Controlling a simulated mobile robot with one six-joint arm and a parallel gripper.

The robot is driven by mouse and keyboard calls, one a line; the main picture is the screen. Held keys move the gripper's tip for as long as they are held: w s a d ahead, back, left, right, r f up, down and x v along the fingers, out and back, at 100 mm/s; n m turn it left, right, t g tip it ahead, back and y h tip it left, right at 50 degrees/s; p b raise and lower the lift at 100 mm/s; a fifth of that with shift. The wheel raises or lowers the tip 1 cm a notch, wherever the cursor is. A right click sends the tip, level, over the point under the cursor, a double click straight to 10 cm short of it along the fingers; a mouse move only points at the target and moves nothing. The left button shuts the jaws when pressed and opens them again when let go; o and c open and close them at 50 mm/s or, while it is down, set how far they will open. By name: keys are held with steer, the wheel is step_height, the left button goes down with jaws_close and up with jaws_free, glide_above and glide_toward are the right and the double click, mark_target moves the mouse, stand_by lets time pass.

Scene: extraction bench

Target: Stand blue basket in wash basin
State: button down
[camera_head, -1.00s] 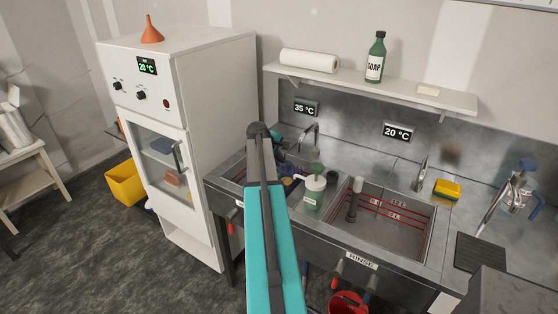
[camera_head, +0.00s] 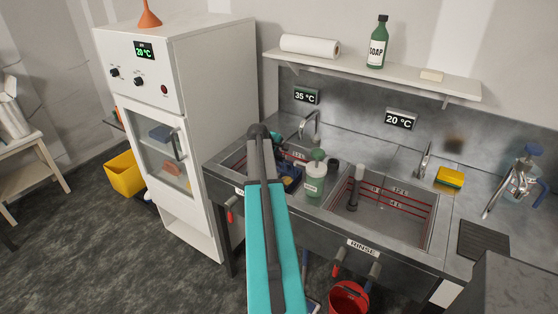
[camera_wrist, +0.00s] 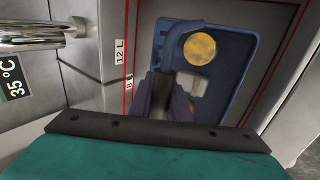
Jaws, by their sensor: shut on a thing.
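The blue basket (camera_wrist: 245,72) is under my gripper in the wrist view, holding a round yellow piece (camera_wrist: 200,48) and a pale piece (camera_wrist: 193,83). My gripper (camera_wrist: 172,90) is shut on the basket at its near side; the exact grip is partly hidden by the fingers. The wash basin (camera_head: 235,160) is the left basin in the head view, below the 35 °C display. The basket (camera_head: 291,176) shows there in part behind my arm, at the basin. The basin's red line and 12 L mark show beside it in the wrist view. I cannot tell whether it touches the floor.
The rinse basin (camera_head: 400,225) holds an upright drain pipe (camera_head: 355,187). A tap (camera_head: 311,124) rises behind the wash basin. A white cabinet (camera_head: 215,110) stands close on the left.

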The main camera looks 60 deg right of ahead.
steer(key=shift+f+b, duration=2.25)
steer(key=shift+f, duration=2.45)
steer(key=c, duration=1.6)
jaws_free()
steer(key=shift+o, duration=0.4)
step_height(320, 180, up, 16)
steer(key=p, duration=0.8)
steer(key=shift+w+a, duration=0.1)
